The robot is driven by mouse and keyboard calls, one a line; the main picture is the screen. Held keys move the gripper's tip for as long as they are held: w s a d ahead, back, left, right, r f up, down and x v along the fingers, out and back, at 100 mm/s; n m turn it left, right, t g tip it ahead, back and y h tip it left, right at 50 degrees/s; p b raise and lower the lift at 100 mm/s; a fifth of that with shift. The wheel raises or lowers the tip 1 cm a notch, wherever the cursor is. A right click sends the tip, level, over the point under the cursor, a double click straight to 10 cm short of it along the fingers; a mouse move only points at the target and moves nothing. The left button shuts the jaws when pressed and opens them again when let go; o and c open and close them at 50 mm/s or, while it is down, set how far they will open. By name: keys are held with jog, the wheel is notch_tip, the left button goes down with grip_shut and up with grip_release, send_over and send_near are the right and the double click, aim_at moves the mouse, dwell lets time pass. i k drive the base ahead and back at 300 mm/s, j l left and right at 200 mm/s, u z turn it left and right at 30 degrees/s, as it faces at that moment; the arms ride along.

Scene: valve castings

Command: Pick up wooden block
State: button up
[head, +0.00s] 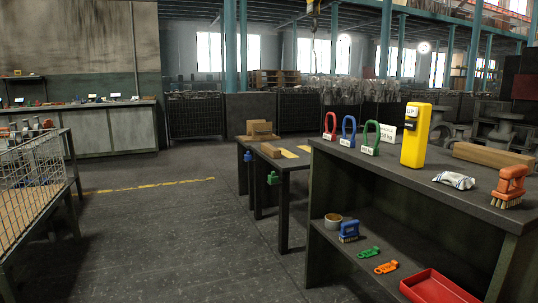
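Several wooden pieces are in the head view, and I cannot tell which one the task names. A long brown wooden block (494,156) lies on the dark bench (440,188) at the right, behind a crumpled white packet. A smaller wooden block (270,151) lies on the lower dark table (293,163) left of the bench. A small stack of wooden pieces (260,130) sits at that table's far end. My gripper is not in view.
The bench also holds a yellow device (415,135), red, blue and green shackle-like loops (348,131), a white packet (454,180) and an orange brush (509,187). Its lower shelf holds a red tray (437,287). A wire basket (30,160) stands left. Middle floor is clear.

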aim_at(273, 152)
jog(key=i+j+u, duration=0.3)
jog(key=i, duration=0.35)
jog(key=i+l+u, duration=0.1)
jog(key=i+u, duration=0.15)
jog(key=i, duration=1.15)
jog(key=i+j+z, duration=0.1)
jog(key=i, duration=0.6)
jog(key=i+j, duration=0.1)
jog(key=i, duration=0.65)
jog(key=i+j+z, duration=0.15)
jog(key=i+z, duration=0.25)
jog(key=i+j+z, duration=0.4)
jog(key=i, duration=0.2)
jog(key=i+j+z, duration=0.4)
